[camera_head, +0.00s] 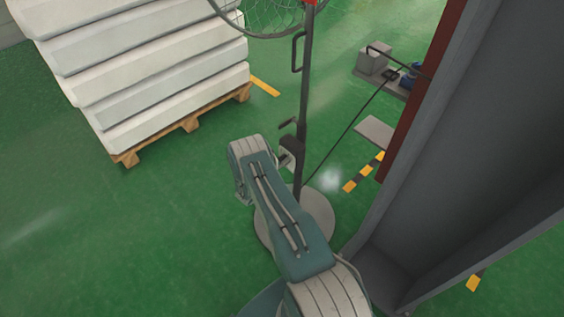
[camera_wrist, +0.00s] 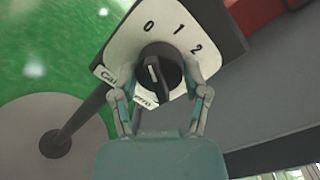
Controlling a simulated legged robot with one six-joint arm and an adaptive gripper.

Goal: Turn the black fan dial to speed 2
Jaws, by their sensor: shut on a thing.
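The black fan dial (camera_wrist: 158,72) sits on a white plate (camera_wrist: 125,45) marked 0, 1 and 2, in the wrist view. The pale line on the dial points roughly toward the 0. My gripper (camera_wrist: 162,84) has one finger on each side of the dial and is shut on it. The exact contact of the fingertips is hard to see. In the head view the fan's dark control box (camera_head: 292,149) is on its pole (camera_head: 304,85), at the end of my arm. My arm hides the dial and most of my gripper there.
The fan's round base (camera_head: 318,212) stands on the green floor, with its wire cage (camera_head: 262,18) above. A grey steel column (camera_head: 470,130) is close on the right. A cable (camera_head: 350,128) runs to the grey box (camera_head: 375,62).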

